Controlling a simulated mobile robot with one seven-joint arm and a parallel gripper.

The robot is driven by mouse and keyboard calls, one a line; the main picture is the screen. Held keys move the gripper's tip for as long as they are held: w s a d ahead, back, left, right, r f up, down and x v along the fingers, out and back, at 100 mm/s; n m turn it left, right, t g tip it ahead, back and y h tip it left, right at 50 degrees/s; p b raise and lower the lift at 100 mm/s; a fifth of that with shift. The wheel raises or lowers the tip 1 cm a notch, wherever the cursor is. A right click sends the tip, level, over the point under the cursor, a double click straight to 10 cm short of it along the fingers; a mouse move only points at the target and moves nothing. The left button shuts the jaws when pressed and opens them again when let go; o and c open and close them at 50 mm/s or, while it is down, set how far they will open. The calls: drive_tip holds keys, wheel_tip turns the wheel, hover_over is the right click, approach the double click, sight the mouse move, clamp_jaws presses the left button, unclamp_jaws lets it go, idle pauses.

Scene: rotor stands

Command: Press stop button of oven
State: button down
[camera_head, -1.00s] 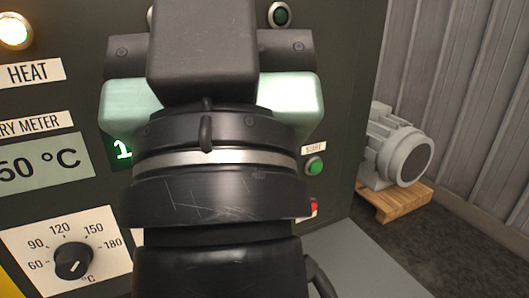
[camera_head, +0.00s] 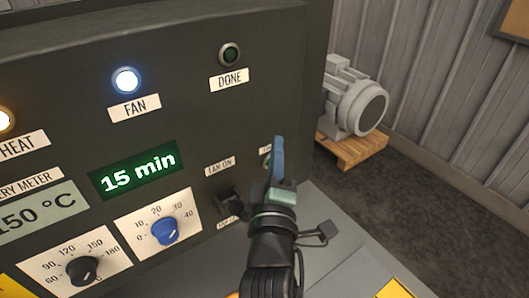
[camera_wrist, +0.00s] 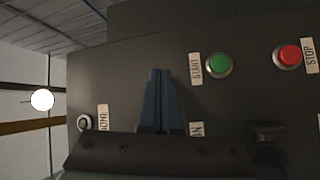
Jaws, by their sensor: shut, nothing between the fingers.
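The oven's dark control panel (camera_head: 60,75) fills the left of the head view. In the wrist view, which is turned sideways, the red stop button (camera_wrist: 288,55) sits at the upper right beside its STOP label (camera_wrist: 310,55). My gripper (camera_wrist: 159,73) has its blue fingers shut together and empty, left of the green start button (camera_wrist: 219,65) and farther left of the stop button. In the head view my gripper (camera_head: 278,142) is in front of the panel's lower right part and hides the stop button. I cannot tell whether the fingertips touch the panel.
A black switch (camera_head: 230,203) protrudes under the FAN ON label. A blue timer knob (camera_head: 164,231) and black temperature knob (camera_head: 82,271) are to its left. The display (camera_head: 138,171) reads 15 min and the FAN lamp (camera_head: 126,80) is lit. A grey motor (camera_head: 355,98) stands on a pallet at right.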

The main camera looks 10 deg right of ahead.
drive_tip(key=s+d+f+n+g+p, duration=0.2)
drive_tip(key=s+f+n, duration=0.1)
drive_tip(key=f, duration=0.5)
drive_tip(key=s+d+f+n+g+p, duration=0.2)
drive_tip(key=s+f+n+p, duration=0.1)
drive_tip(key=f, duration=0.5)
drive_tip(key=s+n, duration=0.1)
drive_tip(key=n, duration=0.1)
drive_tip(key=shift+s+d+f+n+g+p, duration=0.15)
drive_tip(key=shift+s+f+n+g+p, duration=0.15)
drive_tip(key=shift+n+p, duration=0.1)
drive_tip(key=w+a+b, duration=0.3)
drive_tip(key=w+b, duration=0.2)
drive_tip(key=w, duration=0.3)
drive_tip(key=shift+w+b, duration=0.2)
drive_tip(key=shift+b, duration=0.2)
drive_tip(key=shift+w, duration=0.1)
idle(0.3)
drive_tip(key=shift+w+a, duration=0.15)
drive_tip(key=shift+w, duration=0.15)
